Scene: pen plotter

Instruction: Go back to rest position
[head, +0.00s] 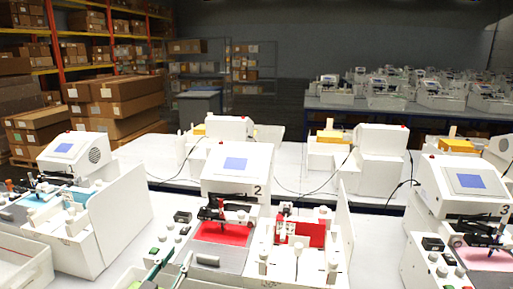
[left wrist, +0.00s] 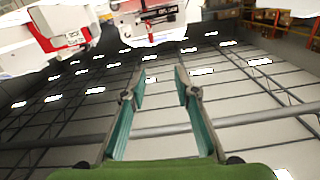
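My left gripper (head: 172,258) shows at the bottom of the head view, in front of the white plotter marked 2 (head: 237,166). In the left wrist view its two teal-padded fingers (left wrist: 160,72) are apart with nothing between them. The gripper is open and empty. Plotter 2 has a blue screen, a dark pen carriage (head: 226,210) and a red sheet (head: 222,233) on its bed. Parts of a white and red machine (left wrist: 62,38) show at the top of the left wrist view, beyond the fingertips. My right gripper is not in view.
A plotter with a light blue bed (head: 72,152) stands at the left, and plotter 3 (head: 465,180) at the right. A white fixture with a red block (head: 312,234) sits beside plotter 2. More machines stand on tables behind. Shelves with boxes (head: 118,95) are at the back left.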

